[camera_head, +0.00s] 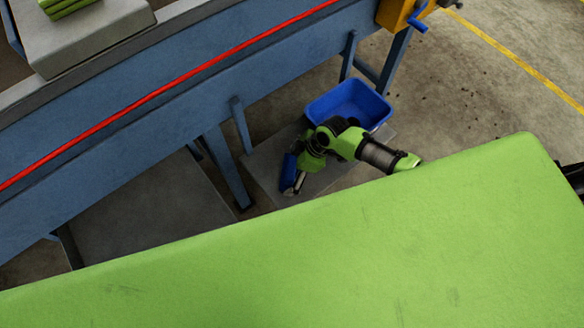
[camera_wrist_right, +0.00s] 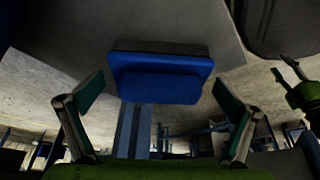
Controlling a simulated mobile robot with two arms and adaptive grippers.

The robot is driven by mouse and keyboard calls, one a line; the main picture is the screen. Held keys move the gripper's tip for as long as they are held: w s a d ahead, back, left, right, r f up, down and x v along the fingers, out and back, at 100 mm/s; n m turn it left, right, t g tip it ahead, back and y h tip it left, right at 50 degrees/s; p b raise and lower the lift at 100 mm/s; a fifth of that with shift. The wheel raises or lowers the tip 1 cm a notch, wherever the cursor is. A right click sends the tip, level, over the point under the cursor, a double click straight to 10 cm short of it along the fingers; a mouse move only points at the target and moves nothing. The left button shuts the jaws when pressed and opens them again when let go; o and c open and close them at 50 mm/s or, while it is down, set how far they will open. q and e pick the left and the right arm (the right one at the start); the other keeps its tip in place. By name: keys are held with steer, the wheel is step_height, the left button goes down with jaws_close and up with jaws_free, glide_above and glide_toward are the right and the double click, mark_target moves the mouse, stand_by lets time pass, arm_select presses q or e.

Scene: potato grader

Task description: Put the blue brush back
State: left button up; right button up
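The blue brush (camera_head: 289,171) is low down over the grey slab beside the machine's legs, partly hidden by my right gripper. In the right wrist view the brush (camera_wrist_right: 160,78) shows as a blue block with a dark strip along its upper edge, in front of a grey surface. My right gripper (camera_head: 294,184) is at the brush. In the right wrist view my right gripper (camera_wrist_right: 158,92) is open, with one finger on each side of the brush and visible gaps between. Whether the brush rests on the slab is hard to tell.
A blue bin (camera_head: 348,104) stands just behind my right arm on the grey slab (camera_head: 262,172). The blue machine frame (camera_head: 170,115) with a red line crosses the left, its legs near the gripper. A large green surface (camera_head: 330,250) fills the foreground. Open floor lies at right.

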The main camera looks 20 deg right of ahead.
steer(key=shift+r, duration=0.1)
steer(key=shift+d+r, duration=0.1)
steer(key=shift+r, duration=0.2)
steer(key=p+v, duration=0.1)
steer(key=v, duration=1)
steer(key=shift+r+p, duration=0.25)
steer(key=shift+p, duration=0.05)
